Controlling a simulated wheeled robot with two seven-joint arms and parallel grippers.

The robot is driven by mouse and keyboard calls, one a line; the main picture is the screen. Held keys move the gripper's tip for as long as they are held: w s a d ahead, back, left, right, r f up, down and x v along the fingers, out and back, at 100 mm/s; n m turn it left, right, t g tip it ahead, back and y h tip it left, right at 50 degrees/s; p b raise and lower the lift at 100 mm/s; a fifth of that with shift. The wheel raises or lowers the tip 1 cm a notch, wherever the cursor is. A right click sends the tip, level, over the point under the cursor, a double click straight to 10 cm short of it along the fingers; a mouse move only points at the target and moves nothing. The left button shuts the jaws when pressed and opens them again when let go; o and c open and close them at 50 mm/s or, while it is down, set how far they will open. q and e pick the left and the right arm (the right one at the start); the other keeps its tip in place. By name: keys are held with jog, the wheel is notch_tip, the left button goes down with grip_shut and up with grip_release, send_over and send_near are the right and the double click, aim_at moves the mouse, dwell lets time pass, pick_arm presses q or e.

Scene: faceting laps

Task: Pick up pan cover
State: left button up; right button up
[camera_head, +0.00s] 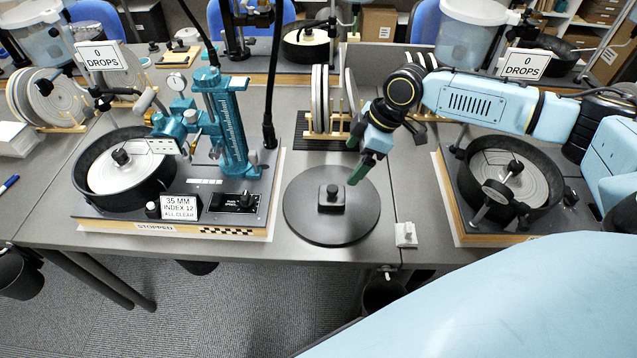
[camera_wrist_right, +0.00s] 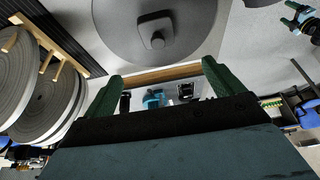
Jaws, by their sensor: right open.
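The pan cover is a dark round disc (camera_head: 305,222) with a square black knob (camera_head: 332,196) on top, lying flat on the grey bench between two machines. My right gripper (camera_head: 364,166) is above the disc's far right part, near the knob but apart from it, with green fingertips pointing down. In the right wrist view the gripper (camera_wrist_right: 162,82) is open and empty. The cover (camera_wrist_right: 195,28) and its knob (camera_wrist_right: 156,33) show beyond the fingertips there. A small blue part with green tips, likely my left gripper (camera_wrist_right: 292,14), shows at that view's upper right edge.
A faceting machine (camera_head: 230,125) with a black pan stands left of the cover. Another black pan (camera_head: 510,175) stands to the right. Upright laps (camera_head: 320,100) in a rack stand behind. A small white switch box (camera_head: 405,235) sits near the front edge.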

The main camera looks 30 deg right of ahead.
jog(key=b, duration=0.1)
send_over(333, 188)
jog(key=s+d, duration=0.1)
jog(key=s, duration=0.1)
jog(key=f, duration=0.6)
jog(key=shift+w+d+f, duration=0.15)
jog(key=shift+d, duration=0.05)
jog(key=shift+w+a+f, duration=0.1)
jog(key=shift+a+f, duration=0.05)
jog(key=shift+f, duration=0.2)
jog(key=x, duration=0.2)
jog(key=shift+w+f+b, duration=0.2)
jog(key=shift+f+b, duration=0.05)
jog(key=shift+b, duration=0.1)
jog(key=shift+x, duration=1.15)
jog(key=shift+w+f, duration=0.2)
jog(key=shift+f, duration=0.05)
jog(key=c, duration=1.2)
jog(key=shift+c, duration=1.1)
pick_arm(q)
jog(key=shift+g, duration=0.3)
jog(key=s, duration=0.1)
jog(key=s+a+f, duration=0.1)
jog(key=s+f, duration=0.1)
jog(key=s, duration=0.1)
jog(key=shift+a+f, duration=0.25)
jog(key=shift+a, duration=0.1)
